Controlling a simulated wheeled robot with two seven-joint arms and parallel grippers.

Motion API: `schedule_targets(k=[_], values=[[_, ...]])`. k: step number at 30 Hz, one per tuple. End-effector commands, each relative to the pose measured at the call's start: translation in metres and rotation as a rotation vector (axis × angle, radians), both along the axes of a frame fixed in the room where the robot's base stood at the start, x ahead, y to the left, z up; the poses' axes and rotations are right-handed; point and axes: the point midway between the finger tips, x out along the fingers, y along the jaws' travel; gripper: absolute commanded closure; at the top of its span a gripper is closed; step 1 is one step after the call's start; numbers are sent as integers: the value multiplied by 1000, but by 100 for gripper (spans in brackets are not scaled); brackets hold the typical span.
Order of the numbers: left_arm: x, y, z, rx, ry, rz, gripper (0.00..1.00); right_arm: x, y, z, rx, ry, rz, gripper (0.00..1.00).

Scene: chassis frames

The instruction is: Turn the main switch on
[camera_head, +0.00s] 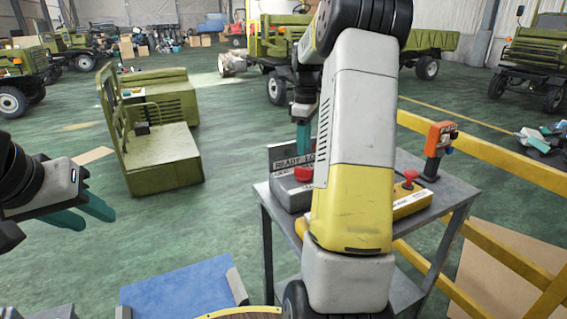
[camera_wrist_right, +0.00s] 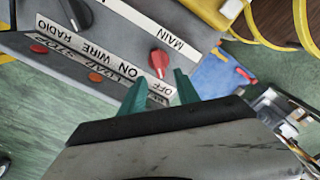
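The main switch (camera_wrist_right: 159,61) is a red knob on a grey panel (camera_wrist_right: 118,38) in the right wrist view. A MAIN label lies beyond it and an OFF label on its near side; its pointer end is toward the OFF label. My right gripper (camera_wrist_right: 160,88) is open, with its teal fingertips apart, just short of the knob on either side. Nothing is between the fingers. In the head view my right gripper (camera_head: 303,122) is above the panel, partly hidden by my arm. My left gripper (camera_head: 84,212) is at the left, empty, its fingers slightly apart.
The panel stands on a grey cart (camera_head: 455,198). A yellow box (camera_head: 412,201) with a red button and an orange device (camera_head: 438,140) share the cart. A yellow railing (camera_head: 500,160) runs along the right.

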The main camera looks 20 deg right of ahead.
Motion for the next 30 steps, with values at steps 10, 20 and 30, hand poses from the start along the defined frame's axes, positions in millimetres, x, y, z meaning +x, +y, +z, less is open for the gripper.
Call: schedule_targets(k=[10, 20, 30], values=[[0, 0, 0, 0, 0, 0, 64, 2, -5, -44, 1, 14, 15, 62], [0, 0, 0, 0, 0, 0, 64, 2, -4, -80, 1, 10, 14, 62], [0, 0, 0, 0, 0, 0, 64, 3, -5, -82, 0, 9, 14, 72]])
